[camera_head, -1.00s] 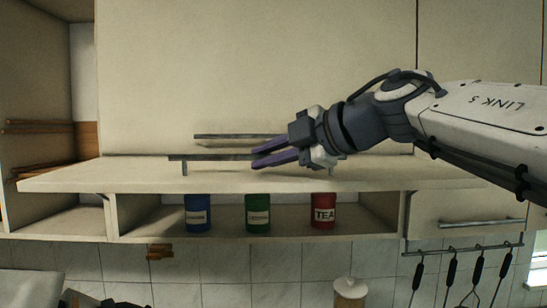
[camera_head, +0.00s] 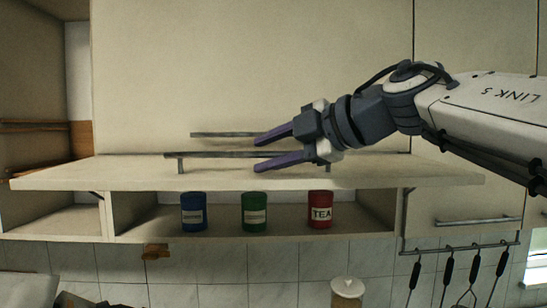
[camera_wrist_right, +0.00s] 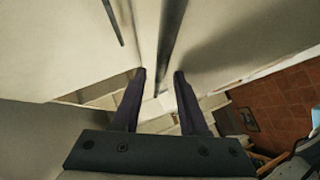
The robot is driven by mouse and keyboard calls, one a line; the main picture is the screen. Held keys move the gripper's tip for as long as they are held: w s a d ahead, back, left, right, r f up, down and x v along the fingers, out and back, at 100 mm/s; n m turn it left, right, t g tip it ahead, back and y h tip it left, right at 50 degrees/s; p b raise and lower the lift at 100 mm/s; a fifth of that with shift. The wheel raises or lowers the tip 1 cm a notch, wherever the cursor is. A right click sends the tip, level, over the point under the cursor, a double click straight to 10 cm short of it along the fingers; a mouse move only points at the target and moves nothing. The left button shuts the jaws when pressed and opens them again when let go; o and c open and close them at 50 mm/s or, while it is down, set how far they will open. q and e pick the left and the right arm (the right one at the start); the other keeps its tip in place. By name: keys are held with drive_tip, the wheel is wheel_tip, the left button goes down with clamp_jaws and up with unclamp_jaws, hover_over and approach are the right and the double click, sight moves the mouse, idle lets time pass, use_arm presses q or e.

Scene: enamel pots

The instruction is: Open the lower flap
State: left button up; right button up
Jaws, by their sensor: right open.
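The lower flap (camera_head: 120,172) is swung up and sticks out toward me nearly level, with the shelf space beneath it exposed. Its long dark handle bar (camera_head: 215,155) lies on its upper face. My right gripper (camera_head: 262,152) is open at the right part of this bar, with one purple finger above it and one below in the head view. In the right wrist view the bar (camera_wrist_right: 172,42) runs between the two spread fingers (camera_wrist_right: 158,74). I cannot tell whether either finger touches it. My left gripper is not clearly in view.
Blue (camera_head: 194,212), green (camera_head: 254,212) and red tea (camera_head: 320,210) canisters stand on the shelf below the flap. The upper door (camera_head: 250,70) with its own handle (camera_head: 228,134) is close behind. Utensils (camera_head: 450,272) hang at lower right.

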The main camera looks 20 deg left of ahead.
drive_tip(key=b+v, duration=0.2)
drive_tip(key=v, duration=0.7)
drive_tip(key=shift+f, duration=0.15)
